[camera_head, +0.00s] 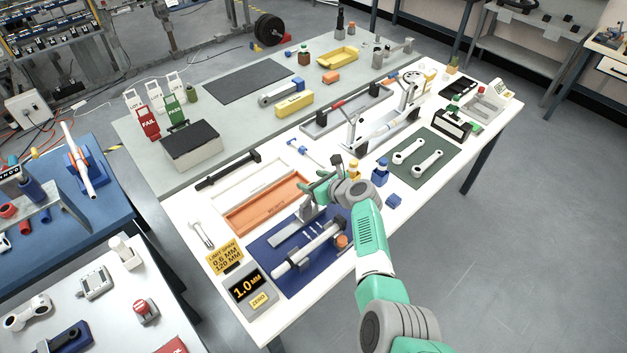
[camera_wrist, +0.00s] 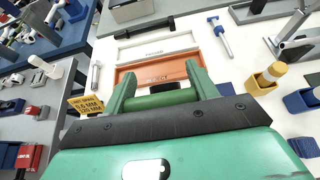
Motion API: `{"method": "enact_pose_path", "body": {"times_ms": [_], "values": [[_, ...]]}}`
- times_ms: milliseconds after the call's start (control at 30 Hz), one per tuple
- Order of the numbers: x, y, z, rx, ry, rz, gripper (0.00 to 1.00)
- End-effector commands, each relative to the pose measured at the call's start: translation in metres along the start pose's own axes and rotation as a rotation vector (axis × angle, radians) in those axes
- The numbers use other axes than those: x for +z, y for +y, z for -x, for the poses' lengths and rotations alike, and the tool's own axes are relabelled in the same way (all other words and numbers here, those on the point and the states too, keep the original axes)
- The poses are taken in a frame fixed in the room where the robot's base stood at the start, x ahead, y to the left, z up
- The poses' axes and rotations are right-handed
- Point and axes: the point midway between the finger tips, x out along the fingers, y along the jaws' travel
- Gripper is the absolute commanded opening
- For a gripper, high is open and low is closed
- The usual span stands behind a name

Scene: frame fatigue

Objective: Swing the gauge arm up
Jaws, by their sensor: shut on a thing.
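The gauge fixture (camera_head: 307,214) stands on a blue mat (camera_head: 262,251) at the front of the white table, with a grey upright post and a silver bar (camera_head: 300,258) lying across it. An orange knob (camera_head: 342,241) sits near the bar's right end. A display (camera_head: 246,288) in front reads 1.0 MM. My gripper (camera_head: 318,190) is at the fixture's top, shut on what appears to be the gauge arm, mostly hidden by the fingers. In the wrist view, the green fingers (camera_wrist: 163,90) stand apart with a green bar and a dark part between them.
An orange REJECT tray (camera_head: 262,207) lies just beyond the fixture, also seen in the wrist view (camera_wrist: 150,72). Blue and yellow holders (camera_head: 380,172) stand to the right. A yellow limit card (camera_head: 224,257) lies at the left. A green mat with two links (camera_head: 425,160) lies farther right.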

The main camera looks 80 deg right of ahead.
Motion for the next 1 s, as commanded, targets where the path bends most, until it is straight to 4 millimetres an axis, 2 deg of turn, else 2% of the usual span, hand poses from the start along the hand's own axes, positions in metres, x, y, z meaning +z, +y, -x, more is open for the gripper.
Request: {"method": "enact_pose_path", "body": {"times_ms": [33,333,367,433,467,767,1000], "values": [[-0.008,0.002,-0.001,0.002,0.01,-0.002,0.17],[-0.009,0.002,-0.001,0.002,0.011,-0.002,0.17],[-0.009,0.002,-0.001,0.002,0.012,-0.002,0.64],[-0.008,0.002,-0.001,0.002,0.01,-0.002,0.78],[-0.007,0.001,-0.001,0.002,0.009,-0.001,0.8],[-0.003,0.001,0.003,0.0,0.005,-0.001,0.8],[-0.002,0.001,0.045,0.0,0.006,0.002,0.8]]}}
